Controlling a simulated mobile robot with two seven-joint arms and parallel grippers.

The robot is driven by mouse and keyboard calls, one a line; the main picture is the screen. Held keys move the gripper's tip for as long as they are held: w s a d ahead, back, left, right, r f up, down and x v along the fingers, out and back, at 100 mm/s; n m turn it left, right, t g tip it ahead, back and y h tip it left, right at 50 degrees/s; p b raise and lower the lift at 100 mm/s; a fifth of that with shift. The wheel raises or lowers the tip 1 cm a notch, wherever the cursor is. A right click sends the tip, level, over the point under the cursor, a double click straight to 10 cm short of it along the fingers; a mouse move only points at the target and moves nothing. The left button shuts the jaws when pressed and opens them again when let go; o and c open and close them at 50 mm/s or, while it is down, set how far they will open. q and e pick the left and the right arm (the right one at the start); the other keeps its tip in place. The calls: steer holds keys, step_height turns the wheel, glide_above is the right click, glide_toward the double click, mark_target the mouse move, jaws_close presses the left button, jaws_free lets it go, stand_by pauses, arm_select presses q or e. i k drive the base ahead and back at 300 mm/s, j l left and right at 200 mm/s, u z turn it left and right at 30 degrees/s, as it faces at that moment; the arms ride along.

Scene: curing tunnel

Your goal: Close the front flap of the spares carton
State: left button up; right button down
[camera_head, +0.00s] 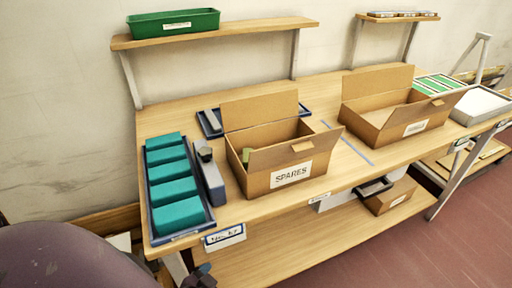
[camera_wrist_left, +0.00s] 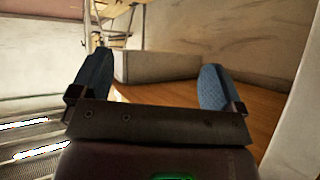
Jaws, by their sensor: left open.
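The spares carton (camera_head: 257,184) is an open brown box on the bench, with a white SPARES label on its front. Its front flap (camera_head: 272,159) stands open along the front edge, tilted outward, with a small lighter tab on it. Its back flap (camera_head: 258,110) stands up. A green item (camera_head: 246,156) shows inside; the rest of the inside is partly hidden. My left gripper (camera_wrist_left: 155,82) is open and empty in the left wrist view, its blue fingers wide apart. I cannot make out the carton there. My right gripper is not in view.
A blue tray (camera_head: 208,224) of teal blocks and a grey-blue device (camera_head: 210,180) stand left of the carton. A second open carton (camera_head: 374,133) stands to the right. A shelf (camera_head: 215,34) with a green bin (camera_head: 173,24) hangs above. Bare bench lies before the carton.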

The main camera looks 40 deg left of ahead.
mark_target(261, 159)
steer(key=j+u, duration=0.6)
steer(key=u, duration=0.25)
steer(key=k+j+u, duration=0.1)
steer(key=u, duration=0.25)
